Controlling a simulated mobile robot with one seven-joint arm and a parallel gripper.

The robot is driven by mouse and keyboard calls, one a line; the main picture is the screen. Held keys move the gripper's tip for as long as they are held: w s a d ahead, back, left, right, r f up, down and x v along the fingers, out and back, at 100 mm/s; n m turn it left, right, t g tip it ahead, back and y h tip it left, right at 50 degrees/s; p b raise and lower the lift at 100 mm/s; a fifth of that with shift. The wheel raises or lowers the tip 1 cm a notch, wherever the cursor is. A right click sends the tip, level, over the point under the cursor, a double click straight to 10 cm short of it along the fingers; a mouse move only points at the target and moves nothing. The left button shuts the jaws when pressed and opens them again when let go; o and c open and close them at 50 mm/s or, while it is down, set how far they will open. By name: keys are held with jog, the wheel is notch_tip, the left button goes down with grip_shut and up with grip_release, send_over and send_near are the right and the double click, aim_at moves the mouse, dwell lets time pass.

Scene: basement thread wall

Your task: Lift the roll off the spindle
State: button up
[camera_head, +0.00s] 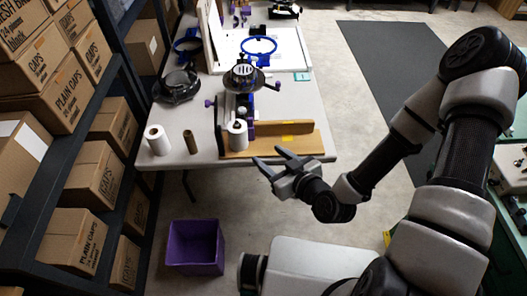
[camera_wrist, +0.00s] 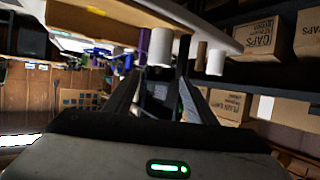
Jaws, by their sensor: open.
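A white roll (camera_head: 237,134) stands upright at the near end of the machine on the table, apparently on the spindle, which it hides. A second white roll (camera_head: 157,139) stands at the table's left front corner, with a thin brown tube (camera_head: 190,141) between the two. My gripper (camera_head: 268,157) is open and empty, just off the table's near edge, right of and nearer than the roll on the machine. In the wrist view, that white roll (camera_wrist: 160,46) appears beyond the fingers, apart from them. The brown tube (camera_wrist: 200,56) and other roll (camera_wrist: 215,62) show to its right.
The machine (camera_head: 243,80) stands mid-table, with a brown wooden board (camera_head: 275,144) beside the roll. Embroidery hoops (camera_head: 259,46) lie farther back. A purple bin (camera_head: 195,247) is on the floor below. Shelves with cardboard boxes (camera_head: 94,178) line the left.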

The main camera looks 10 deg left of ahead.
aim_at(242, 136)
jog(key=b+x, duration=0.9)
jog(key=x, duration=0.8)
jog(key=shift+a+f, duration=0.15)
jog(key=shift+c, duration=0.2)
jog(key=c, duration=0.7)
jog(key=shift+r+p, duration=4.25)
jog(key=shift+r, duration=2.7)
jog(key=shift+c, duration=0.2)
